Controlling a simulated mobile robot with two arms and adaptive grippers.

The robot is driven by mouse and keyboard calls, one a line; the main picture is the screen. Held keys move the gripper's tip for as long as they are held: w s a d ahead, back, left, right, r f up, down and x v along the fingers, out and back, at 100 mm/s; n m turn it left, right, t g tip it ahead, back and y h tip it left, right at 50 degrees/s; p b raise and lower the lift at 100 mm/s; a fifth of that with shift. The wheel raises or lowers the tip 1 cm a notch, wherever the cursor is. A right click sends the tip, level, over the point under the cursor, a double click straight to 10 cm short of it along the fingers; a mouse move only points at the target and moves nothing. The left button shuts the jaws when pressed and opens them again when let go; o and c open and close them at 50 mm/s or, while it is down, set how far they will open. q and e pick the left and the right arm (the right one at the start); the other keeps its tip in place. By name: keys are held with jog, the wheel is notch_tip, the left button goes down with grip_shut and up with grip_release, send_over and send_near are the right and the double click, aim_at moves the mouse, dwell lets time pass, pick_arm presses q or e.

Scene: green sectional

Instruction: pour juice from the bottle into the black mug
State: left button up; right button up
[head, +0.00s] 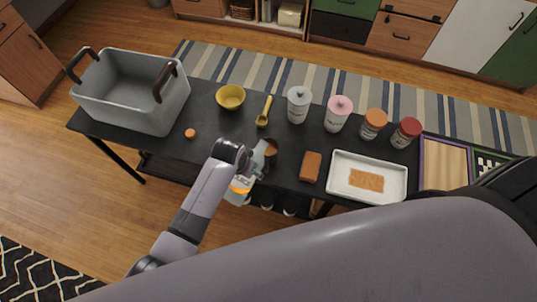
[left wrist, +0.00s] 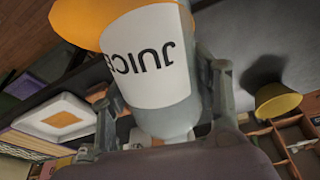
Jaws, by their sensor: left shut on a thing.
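The juice bottle (left wrist: 150,60) has a white label reading JUICE and orange juice inside. My left gripper (head: 258,160) is shut on it, with a finger on each side in the left wrist view (left wrist: 165,115). In the head view the bottle (head: 240,187) is partly hidden by my gripper and looks tilted. A dark round thing with an orange-brown inside (head: 271,151), seemingly the black mug, is just right of the gripper; it blends into the black table, and whether juice flows cannot be told. My right gripper is not in view.
The black table (head: 215,145) holds a grey basket (head: 130,90), yellow bowl (head: 230,97), yellow scoop (head: 264,112), small orange cap (head: 190,133), several lidded jars (head: 336,114), a brown block (head: 311,166) and a white tray (head: 393,186). My large arm link fills the lower right.

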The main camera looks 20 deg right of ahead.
aim_at(242, 177)
pick_arm(q)
jog(key=shift+f+t+h+b, duration=0.4)
jog(key=shift+t+h, duration=0.3)
jog(key=shift+h, duration=0.1)
jog(key=shift+d+r, duration=0.1)
jog(key=shift+r, duration=0.05)
jog(key=shift+w, duration=0.1)
jog(key=shift+s+a+r+t+h, duration=0.2)
jog(key=shift+s+a+t+h, duration=0.05)
jog(key=shift+t+h, duration=0.25)
jog(key=s+a+r+t+h+b, duration=0.1)
jog(key=t+h+b, duration=0.2)
jog(key=shift+s+a+r, duration=0.35)
jog(key=shift+a+r, duration=0.05)
jog(key=shift+w+r, duration=0.1)
jog(key=shift+r, duration=0.3)
jog(key=shift+d, duration=0.1)
